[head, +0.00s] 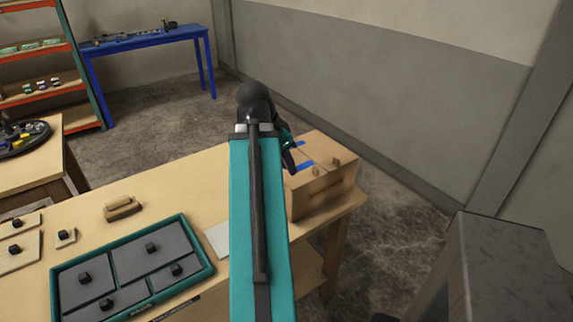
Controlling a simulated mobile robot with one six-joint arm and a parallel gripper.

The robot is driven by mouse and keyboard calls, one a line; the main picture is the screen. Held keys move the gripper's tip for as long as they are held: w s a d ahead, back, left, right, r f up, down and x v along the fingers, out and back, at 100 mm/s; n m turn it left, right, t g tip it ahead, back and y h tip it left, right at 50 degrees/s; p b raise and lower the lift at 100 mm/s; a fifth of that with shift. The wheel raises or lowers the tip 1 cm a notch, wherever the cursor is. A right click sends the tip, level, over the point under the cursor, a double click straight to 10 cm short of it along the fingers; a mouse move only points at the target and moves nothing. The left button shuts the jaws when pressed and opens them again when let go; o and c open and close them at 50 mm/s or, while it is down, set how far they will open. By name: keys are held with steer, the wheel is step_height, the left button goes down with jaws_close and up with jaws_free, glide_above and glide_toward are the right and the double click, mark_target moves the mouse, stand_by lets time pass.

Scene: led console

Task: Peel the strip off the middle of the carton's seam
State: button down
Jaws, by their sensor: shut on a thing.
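The carton (322,198) is a tan box near the right end of the wooden table. Blue strip (305,165) shows on its top, close to my gripper. Another blue piece (299,144) shows farther back. My gripper (291,168) is a small dark shape over the carton's top left side. It is shut, with its tips at the nearer blue strip. My teal arm hides the carton's left part, and the grip itself is too small to see clearly.
A teal-rimmed tray (205,249) with grey knobbed panels lies on the table (185,188), left of my arm. A wooden-handled block (122,207) lies behind it. A grey cabinet (510,270) stands at the lower right. Open floor lies behind the carton.

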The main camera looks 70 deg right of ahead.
steer(key=shift+r+p, duration=1)
steer(key=shift+r, duration=0.35)
steer(key=shift+w, duration=0.1)
